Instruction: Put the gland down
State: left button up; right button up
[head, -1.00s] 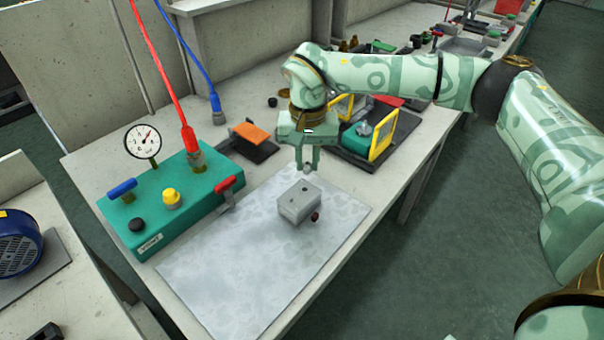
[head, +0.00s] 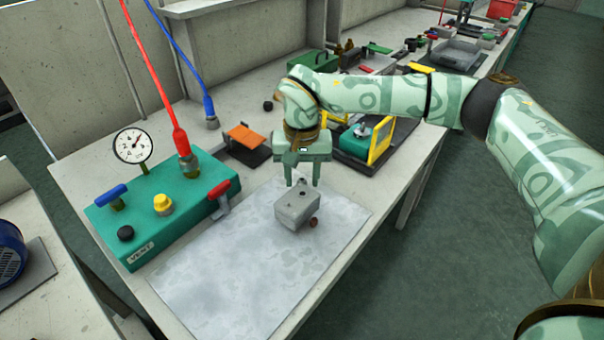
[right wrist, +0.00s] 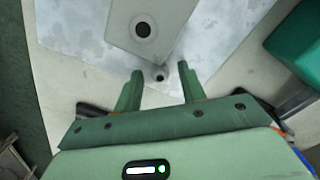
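The gland (right wrist: 159,74) is a small grey round piece with a dark hole. In the right wrist view it stands between my right fingertips, with a gap on either side, close to a corner of the grey block (right wrist: 148,25). In the head view the gland is barely visible behind the block (head: 297,207). My right gripper (head: 302,181) points down just behind the block; it also shows in the right wrist view (right wrist: 161,72). It is open. The block rests on the pale mottled mat (head: 215,275). My left gripper is out of view.
A green vent box (head: 160,215) with gauge, levers and hoses stands left of the mat. Behind are an orange-topped stand (head: 246,137) and a yellow-framed green device (head: 372,138). The mat's front left part is clear.

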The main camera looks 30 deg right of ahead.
aim_at(302, 179)
jog(key=shift+r, duration=0.1)
pick_arm(q)
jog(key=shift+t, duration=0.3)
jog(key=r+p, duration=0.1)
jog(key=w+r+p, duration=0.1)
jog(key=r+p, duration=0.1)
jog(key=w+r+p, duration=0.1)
jog(key=p, duration=0.1)
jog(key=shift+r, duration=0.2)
pick_arm(e)
notch_tip(302, 179, up, 12)
